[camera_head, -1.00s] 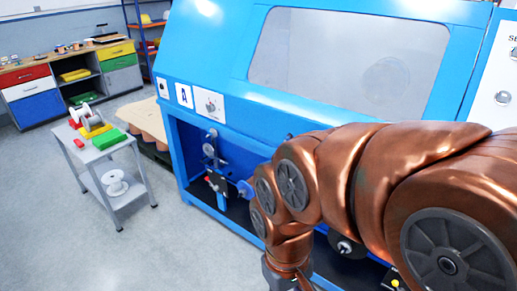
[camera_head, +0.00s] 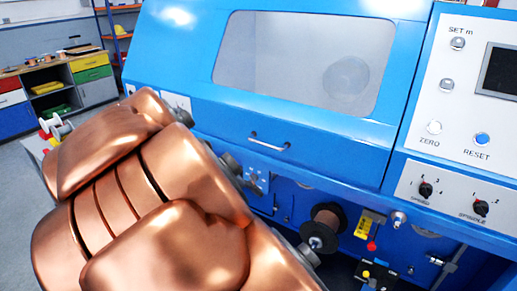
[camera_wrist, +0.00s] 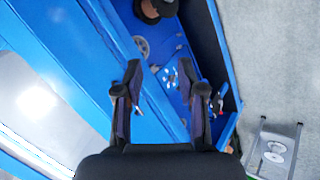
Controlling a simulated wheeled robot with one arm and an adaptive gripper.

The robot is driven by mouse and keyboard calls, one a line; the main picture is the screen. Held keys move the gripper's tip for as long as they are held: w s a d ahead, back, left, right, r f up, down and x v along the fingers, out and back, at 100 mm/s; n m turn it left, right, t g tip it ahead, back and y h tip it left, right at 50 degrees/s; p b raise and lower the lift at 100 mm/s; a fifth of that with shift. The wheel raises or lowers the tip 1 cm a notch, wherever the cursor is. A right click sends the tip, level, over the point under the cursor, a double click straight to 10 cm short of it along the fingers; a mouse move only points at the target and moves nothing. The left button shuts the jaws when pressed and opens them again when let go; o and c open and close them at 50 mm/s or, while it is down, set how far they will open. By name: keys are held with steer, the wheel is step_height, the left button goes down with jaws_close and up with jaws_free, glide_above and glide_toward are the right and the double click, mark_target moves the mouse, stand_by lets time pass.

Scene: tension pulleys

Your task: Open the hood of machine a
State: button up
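The blue hood (camera_head: 190,75) of the machine, with a large clear window (camera_head: 300,60), is down in the head view. Its metal handle (camera_head: 270,141) is a short bar on the lower front face, and nothing grips it. In the wrist view, my gripper (camera_wrist: 163,75) has its two dark fingers spread apart with nothing between them. It is in front of the machine's blue front, which runs diagonally behind the fingers. In the head view my copper arm hides the gripper and the machine's left front.
A control panel (camera_head: 455,120) with knobs and buttons is on the right. A copper-coloured spool (camera_head: 325,225) sits in the open bay below the hood. A small grey cart (camera_wrist: 272,148) stands on the floor to the machine's side. Workbench drawers (camera_head: 92,75) are at the back left.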

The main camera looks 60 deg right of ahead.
mark_target(264, 144)
steer(key=w+d+r+h+b, duration=0.1)
steer(key=w+d+r+h, duration=0.15)
steer(key=d, duration=0.55)
steer(key=w+d+r+h+b, duration=0.1)
steer(key=w+d+h, duration=0.25)
steer(key=d, duration=0.45)
steer(key=w+d+f+n+t+h+b, duration=0.2)
steer(key=w+d+f+n, duration=0.4)
steer(key=w+d+f, duration=0.35)
steer(key=shift+w+d+f+p, duration=0.1)
steer(key=shift+w+d+p, duration=0.1)
steer(key=shift+d, duration=0.9)
steer(key=shift+w+d+f+p, duration=0.15)
steer(key=shift+w+d, duration=0.05)
steer(key=shift+d, duration=0.85)
steer(key=shift+w+d+f+p, duration=0.1)
steer(key=shift+w+d+p, duration=0.1)
steer(key=shift+d, duration=0.9)
jaws_close()
